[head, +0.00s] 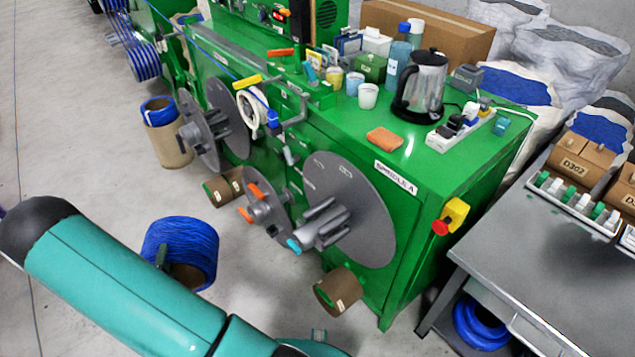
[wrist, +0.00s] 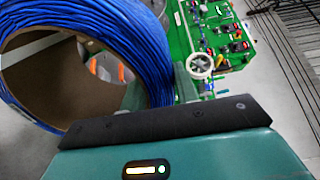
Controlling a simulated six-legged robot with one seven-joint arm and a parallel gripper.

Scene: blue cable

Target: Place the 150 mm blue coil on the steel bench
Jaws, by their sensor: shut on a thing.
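The blue coil (head: 197,240), blue cable wound around a brown cardboard core, is held to the left of the green machine, apparently above the floor. In the wrist view the coil (wrist: 150,45) fills the upper left, with its hollow core facing the camera.
The green machine (head: 420,200) carries protruding reels, a kettle (head: 421,85), cups and a power strip. The bench's back holds brown boxes (head: 582,165) and a rack (head: 575,205); its near top is bare. Blue coils (head: 480,322) lie beneath it. A coil-topped brown drum (head: 165,140) stands left.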

